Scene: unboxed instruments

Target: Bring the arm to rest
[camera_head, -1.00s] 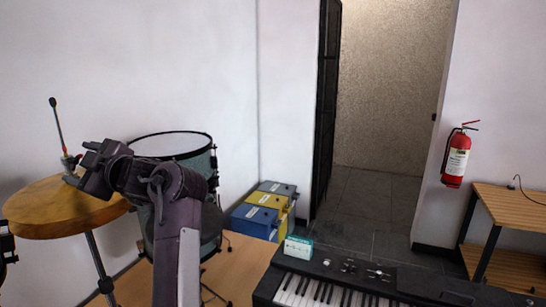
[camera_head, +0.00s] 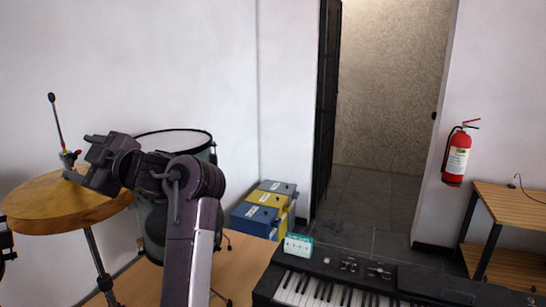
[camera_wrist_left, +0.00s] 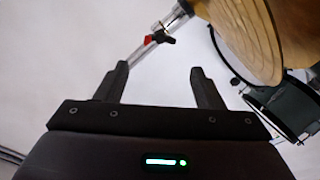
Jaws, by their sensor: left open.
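My left arm comes up from the bottom of the head view, with its left gripper (camera_head: 76,177) pointing left over the edge of a brown cymbal (camera_head: 50,205). In the left wrist view the two fingers of the left gripper (camera_wrist_left: 158,85) stand apart with nothing between them. The cymbal (camera_wrist_left: 240,35) and the red-and-black clamp (camera_wrist_left: 158,36) on its stand rod show beyond the fingers. I cannot tell from the head view whether the gripper touches the cymbal. My right gripper is not in view.
A drum (camera_head: 175,142) stands close behind my arm. Blue and yellow boxes (camera_head: 262,210) sit by the wall. A keyboard (camera_head: 340,275) with a small teal-and-white box (camera_head: 298,247) on it is at the front. A fire extinguisher (camera_head: 456,158) and wooden shelf (camera_head: 515,203) are at the right.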

